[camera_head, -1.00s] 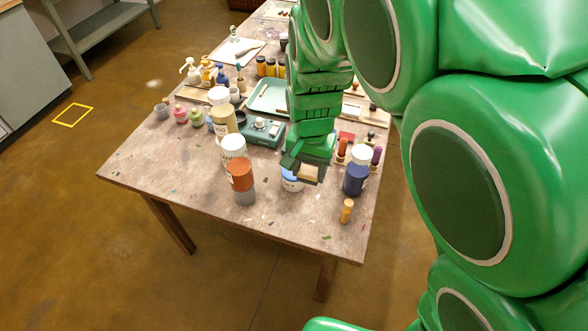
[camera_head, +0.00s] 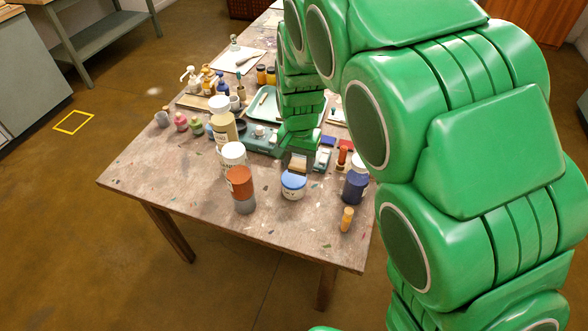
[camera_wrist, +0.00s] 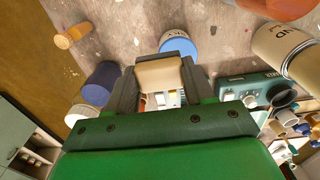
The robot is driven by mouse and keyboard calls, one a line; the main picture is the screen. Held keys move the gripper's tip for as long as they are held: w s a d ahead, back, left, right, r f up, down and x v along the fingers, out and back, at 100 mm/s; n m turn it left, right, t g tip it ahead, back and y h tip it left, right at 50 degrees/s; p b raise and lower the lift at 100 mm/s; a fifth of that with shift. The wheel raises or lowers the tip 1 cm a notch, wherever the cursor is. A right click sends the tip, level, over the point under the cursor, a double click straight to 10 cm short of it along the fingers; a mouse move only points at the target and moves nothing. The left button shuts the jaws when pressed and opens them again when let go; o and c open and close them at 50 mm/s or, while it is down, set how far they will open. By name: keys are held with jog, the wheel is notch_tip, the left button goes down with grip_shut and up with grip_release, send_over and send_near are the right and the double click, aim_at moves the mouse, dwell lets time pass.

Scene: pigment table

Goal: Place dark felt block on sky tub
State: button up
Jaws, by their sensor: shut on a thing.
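The sky tub (camera_head: 293,187) is a small white tub with a blue lid, standing upright near the table's front. It also shows in the wrist view (camera_wrist: 178,46), just beyond the held block. My gripper (camera_head: 298,161) is shut on the felt block (camera_head: 298,166), which shows a pale wooden face between the dark fingers. In the wrist view the block (camera_wrist: 160,73) sits between both fingertips; its dark felt side is hidden. In the head view the block appears just behind the tub's lid; I cannot tell the exact gap or height.
An orange-and-grey bottle (camera_head: 240,188) and a white-lidded pot (camera_head: 233,157) stand left of the tub. A dark blue jar (camera_head: 355,182) and a small wooden peg (camera_head: 346,219) stand to the right. The teal device (camera_head: 262,140) lies behind. The table front is clear.

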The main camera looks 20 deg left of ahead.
send_over(294, 178)
jog(key=shift+f, duration=4.5)
jog(key=shift+f, duration=0.15)
jog(key=o, duration=1)
notch_tip(294, 178, up, 12)
jog(key=shift+r, duration=0.2)
